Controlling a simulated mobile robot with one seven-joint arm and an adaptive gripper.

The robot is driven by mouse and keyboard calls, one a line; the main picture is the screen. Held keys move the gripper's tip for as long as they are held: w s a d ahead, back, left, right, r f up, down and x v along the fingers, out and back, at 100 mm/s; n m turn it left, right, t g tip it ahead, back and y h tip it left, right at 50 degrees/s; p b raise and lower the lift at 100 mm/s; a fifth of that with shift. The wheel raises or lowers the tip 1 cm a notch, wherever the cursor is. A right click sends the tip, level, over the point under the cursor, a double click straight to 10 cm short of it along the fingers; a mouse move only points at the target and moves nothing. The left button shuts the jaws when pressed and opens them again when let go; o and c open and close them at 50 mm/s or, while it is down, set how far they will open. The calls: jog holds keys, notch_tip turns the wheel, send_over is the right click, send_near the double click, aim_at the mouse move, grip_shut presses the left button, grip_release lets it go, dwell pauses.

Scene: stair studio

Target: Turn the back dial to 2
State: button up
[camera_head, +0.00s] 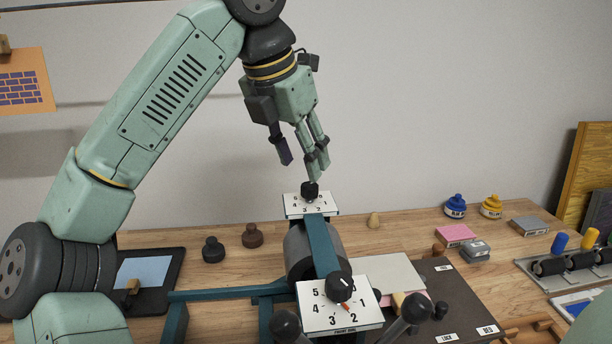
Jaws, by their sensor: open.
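The back dial (310,191) is a small black knob on a white numbered plate (293,209) at the far end of a teal stand. Its pointer is too small to read. The front dial (339,287) is a larger black knob on a nearer white plate (312,320). Its orange mark points down and right, between 1 and 2. My gripper (302,160) is open and points down just above the back dial. One fingertip is close over the knob; I cannot tell whether it touches.
A grey cylinder (298,256) sits under the stand's teal bar (322,246). Dark knobs (213,250) stand left on the wooden table (400,232). Blue (455,207) and yellow (491,207) ink bottles and a pink pad (456,235) are at right. Black ball-ended handles (414,308) rise in front.

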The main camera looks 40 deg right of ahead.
aim_at(309, 185)
jog(key=x, duration=0.5)
jog(key=shift+w+d+f+p, duration=0.1)
jog(key=shift+d+f+p, duration=0.05)
jog(key=shift+f+p, duration=0.25)
jog(key=shift+c, duration=0.4)
jog(key=shift+r, duration=0.1)
grip_shut()
